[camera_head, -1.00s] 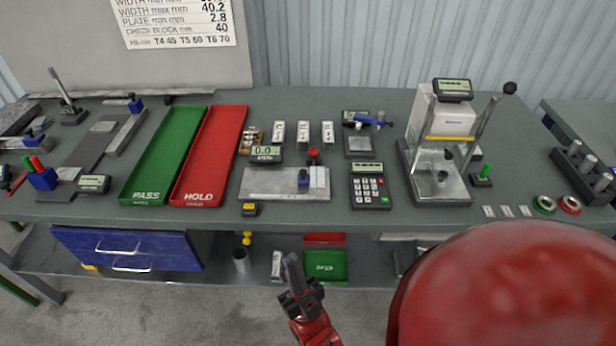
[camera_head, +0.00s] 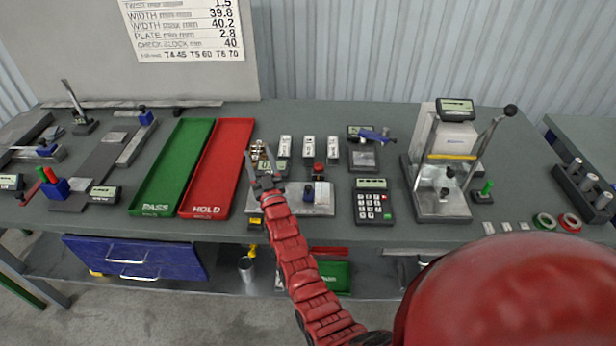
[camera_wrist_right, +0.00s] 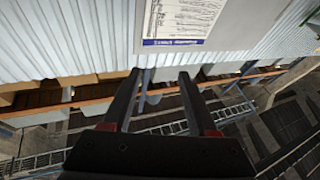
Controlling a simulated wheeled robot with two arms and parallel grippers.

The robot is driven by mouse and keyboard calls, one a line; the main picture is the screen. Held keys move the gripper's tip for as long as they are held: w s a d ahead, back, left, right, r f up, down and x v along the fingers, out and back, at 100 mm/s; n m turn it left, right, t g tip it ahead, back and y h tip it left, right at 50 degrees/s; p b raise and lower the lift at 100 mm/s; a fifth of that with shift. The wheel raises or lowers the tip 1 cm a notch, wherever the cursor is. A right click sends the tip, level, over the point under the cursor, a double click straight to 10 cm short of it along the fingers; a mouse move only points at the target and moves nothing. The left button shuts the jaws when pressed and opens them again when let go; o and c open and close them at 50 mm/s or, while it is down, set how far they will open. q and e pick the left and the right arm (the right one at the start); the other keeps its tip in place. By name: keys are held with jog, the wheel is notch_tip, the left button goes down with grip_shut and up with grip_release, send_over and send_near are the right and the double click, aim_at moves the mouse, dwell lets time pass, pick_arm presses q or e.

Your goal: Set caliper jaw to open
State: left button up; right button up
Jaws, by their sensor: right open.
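A blue-handled tool (camera_head: 374,135) lies farther back. I cannot tell for sure which of these is the caliper, or how its jaw stands. My right gripper (camera_head: 260,164) is open and empty, in front of the readout in the head view; its height above the table is unclear. In the right wrist view its fingers (camera_wrist_right: 157,88) are apart with nothing between them. My left gripper is not in view.
Green PASS tray (camera_head: 172,165) and red HOLD tray (camera_head: 216,167) lie left of the gripper. A keypad unit (camera_head: 373,202) and a lever press stand (camera_head: 440,195) are to the right. Several small gauges crowd the left end. A chart hangs on the back wall.

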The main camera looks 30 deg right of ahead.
jog(key=w+d+g, duration=0.1)
jog(key=w+g, duration=0.1)
jog(key=w, duration=0.1)
jog(key=w+d+f+n+g+y, duration=0.1)
jog(key=w+d+g, duration=0.1)
jog(key=w, duration=0.2)
jog(key=w+d+g, duration=0.1)
jog(key=w+g, duration=0.1)
jog(key=w, duration=0.2)
jog(key=shift+d+f+n+y, duration=0.2)
jog(key=shift+f+n+y, duration=0.1)
jog(key=shift+f+n, duration=0.1)
jog(key=w+d+n+g+y, duration=0.1)
jog(key=d+n+g, duration=0.1)
jog(key=g, duration=0.2)
notch_tip(320, 180, up, 11)
jog(key=n+g+y, duration=0.2)
jog(key=n+g, duration=0.1)
jog(key=g, duration=0.9)
send_over(308, 186)
jog(key=f+p, duration=0.2)
jog(key=f, duration=0.3)
jog(key=f+p, duration=0.3)
jog(key=f, duration=0.3)
jog(key=shift+s+a, duration=0.1)
jog(key=shift+s, duration=0.1)
notch_tip(308, 186, down, 5)
jog(key=shift+w+p, duration=0.1)
jog(key=shift+p, duration=0.25)
jog(key=shift+f, duration=0.65)
